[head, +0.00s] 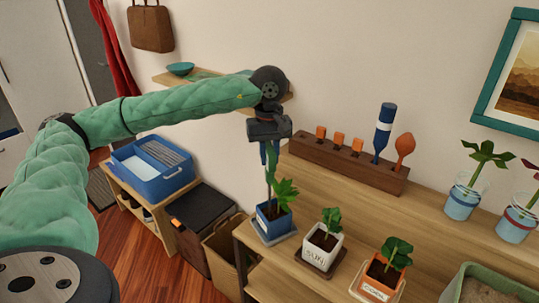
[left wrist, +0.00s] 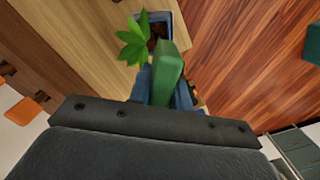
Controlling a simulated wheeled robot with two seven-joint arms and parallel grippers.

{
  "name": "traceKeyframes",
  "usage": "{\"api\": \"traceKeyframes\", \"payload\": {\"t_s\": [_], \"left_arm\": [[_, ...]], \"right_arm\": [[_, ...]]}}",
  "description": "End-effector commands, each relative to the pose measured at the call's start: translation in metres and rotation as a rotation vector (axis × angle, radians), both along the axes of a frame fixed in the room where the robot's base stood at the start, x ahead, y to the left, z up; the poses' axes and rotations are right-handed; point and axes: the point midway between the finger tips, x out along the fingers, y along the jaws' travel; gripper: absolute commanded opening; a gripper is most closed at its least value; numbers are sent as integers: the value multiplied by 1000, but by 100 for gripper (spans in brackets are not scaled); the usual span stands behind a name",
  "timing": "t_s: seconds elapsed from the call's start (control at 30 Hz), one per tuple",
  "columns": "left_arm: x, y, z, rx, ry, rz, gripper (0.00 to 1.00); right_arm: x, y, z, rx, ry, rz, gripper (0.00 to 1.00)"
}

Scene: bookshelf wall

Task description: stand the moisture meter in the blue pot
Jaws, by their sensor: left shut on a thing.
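The moisture meter (head: 271,166) has a green body and a thin dark probe pointing down. My left gripper (head: 269,152) is shut on its green body, which also shows in the left wrist view (left wrist: 169,72). The meter hangs close to upright over the blue pot (head: 273,228), at the left end of the wooden top. The probe's lower end is at the pot's soil and leaves; I cannot tell whether it is in the soil. The pot holds a green leafy plant (head: 285,192) and also shows at the top of the left wrist view (left wrist: 176,30). My right gripper is out of view.
A white pot (head: 321,246) and an orange pot (head: 380,277) with plants stand to the right of the blue pot. A dark wooden rack (head: 345,172) with several tools stands behind, against the wall. Glass jars (head: 461,202) with plants stand at right.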

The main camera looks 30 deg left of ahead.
Motion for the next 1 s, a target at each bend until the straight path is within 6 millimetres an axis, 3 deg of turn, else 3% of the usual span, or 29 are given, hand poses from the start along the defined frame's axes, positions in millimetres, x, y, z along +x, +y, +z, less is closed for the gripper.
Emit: {"api": "traceKeyframes", "payload": {"t_s": [1.0], "left_arm": [[0,0,-26,0,0,0,0]], "right_arm": [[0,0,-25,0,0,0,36]]}}
